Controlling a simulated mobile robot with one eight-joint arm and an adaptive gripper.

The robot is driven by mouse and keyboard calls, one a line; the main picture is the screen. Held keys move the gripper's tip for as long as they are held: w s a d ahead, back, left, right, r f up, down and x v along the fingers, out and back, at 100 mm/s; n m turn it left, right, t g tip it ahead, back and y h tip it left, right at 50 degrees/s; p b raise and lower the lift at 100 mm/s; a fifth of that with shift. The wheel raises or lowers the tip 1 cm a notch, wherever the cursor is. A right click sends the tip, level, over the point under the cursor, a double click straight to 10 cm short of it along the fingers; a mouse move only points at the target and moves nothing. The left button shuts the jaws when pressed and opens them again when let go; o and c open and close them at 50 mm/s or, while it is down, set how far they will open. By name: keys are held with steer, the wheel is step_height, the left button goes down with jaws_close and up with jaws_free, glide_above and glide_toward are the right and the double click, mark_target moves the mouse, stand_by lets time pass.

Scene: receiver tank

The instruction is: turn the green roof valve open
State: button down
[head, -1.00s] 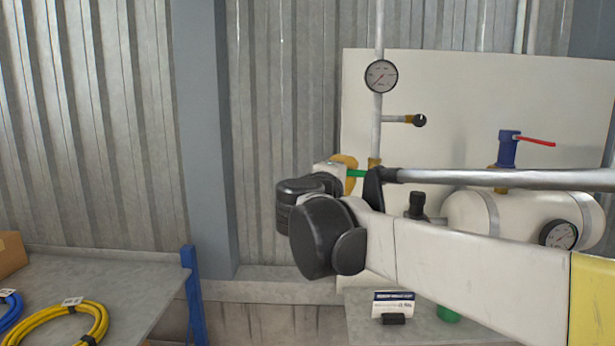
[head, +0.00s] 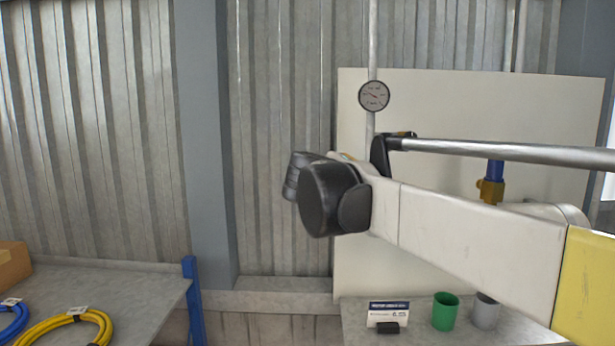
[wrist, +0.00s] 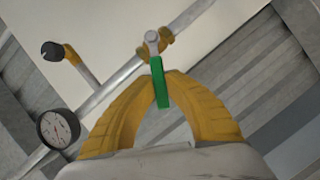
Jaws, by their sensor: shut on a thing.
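The green valve lever (wrist: 160,85) shows in the wrist view, running down from a silver nut (wrist: 151,38) on a brass valve body (wrist: 166,37) set on a grey pipe. My gripper (wrist: 161,77) has its two yellow fingers closed on this lever, one finger on each side. In the head view my own wrist and arm hide the lever and nearly all of the gripper.
A dial gauge (head: 374,95) sits on the upright pipe by a white panel (head: 450,100). A black-ended side tap (wrist: 52,50) is near the lever. A bench holds a sign (head: 388,314), a green cup (head: 445,311) and a grey cup (head: 484,312). Cables lie on the left table (head: 130,285).

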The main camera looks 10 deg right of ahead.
steer(key=c, duration=1.4)
jaws_free()
steer(key=shift+w, duration=0.1)
steer(key=v, duration=1.2)
steer(key=shift+f, duration=0.1)
